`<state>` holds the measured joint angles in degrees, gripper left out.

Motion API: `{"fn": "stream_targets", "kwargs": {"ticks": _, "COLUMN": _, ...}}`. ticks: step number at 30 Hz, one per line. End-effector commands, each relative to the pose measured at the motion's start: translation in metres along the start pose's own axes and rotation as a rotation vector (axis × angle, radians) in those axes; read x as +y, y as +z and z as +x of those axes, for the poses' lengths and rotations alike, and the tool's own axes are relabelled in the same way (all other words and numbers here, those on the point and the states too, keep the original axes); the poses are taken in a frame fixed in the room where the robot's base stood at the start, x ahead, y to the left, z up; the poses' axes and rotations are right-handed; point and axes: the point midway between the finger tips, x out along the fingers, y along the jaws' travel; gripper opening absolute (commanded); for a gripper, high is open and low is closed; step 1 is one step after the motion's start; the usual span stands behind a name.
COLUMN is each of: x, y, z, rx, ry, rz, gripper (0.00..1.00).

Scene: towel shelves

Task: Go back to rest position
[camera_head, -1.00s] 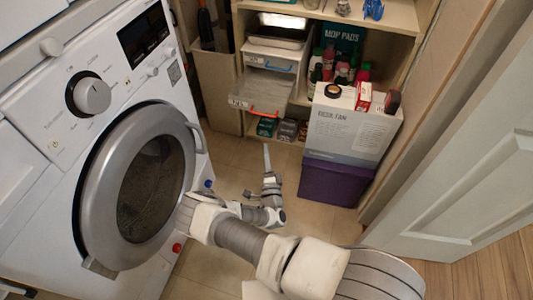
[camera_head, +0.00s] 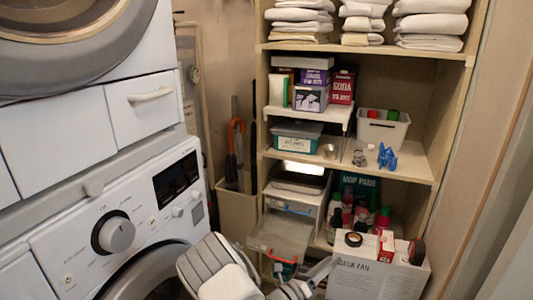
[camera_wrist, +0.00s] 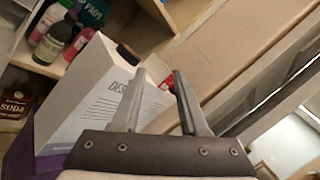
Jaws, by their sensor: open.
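My gripper (camera_wrist: 160,105) is open and empty in the wrist view. Its two grey fingers stand apart, in front of the white disk fan box (camera_wrist: 88,92) and the tan shelf side. In the head view my arm rises from the bottom edge, beside the lower washing machine, with its end near the clear drawer and left of the disk fan box (camera_head: 372,268).
The washing machine (camera_head: 120,240) stands at the left. The shelf unit (camera_head: 400,165) holds folded towels (camera_head: 430,22), boxes, a white bin (camera_head: 383,130), blue clips (camera_head: 387,157) and bottles. A clear drawer (camera_head: 275,240) juts out. A small red box (camera_head: 386,246) lies on the fan box.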

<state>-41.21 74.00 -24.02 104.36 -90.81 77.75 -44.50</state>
Motion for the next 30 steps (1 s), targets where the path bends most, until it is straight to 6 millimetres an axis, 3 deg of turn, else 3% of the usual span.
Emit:
{"fn": "stream_targets", "kwargs": {"ticks": 6, "x": -0.067, "y": 0.002, "z": 0.019, "rx": 0.295, "ry": -0.142, "rz": 0.276, "gripper": 0.43}}
{"fn": "stream_targets", "kwargs": {"ticks": 13, "x": -0.129, "y": -0.004, "z": 0.020, "rx": 0.576, "ry": -0.292, "rz": 0.568, "gripper": 0.43}}
{"fn": "stream_targets", "kwargs": {"ticks": 20, "x": -0.182, "y": -0.006, "z": 0.006, "rx": 0.833, "ry": -0.445, "rz": 0.866, "gripper": 0.43}}
{"fn": "stream_targets", "kwargs": {"ticks": 30, "x": -0.245, "y": 0.002, "z": -0.032, "rx": 1.172, "ry": -0.667, "rz": 1.310, "gripper": 0.43}}
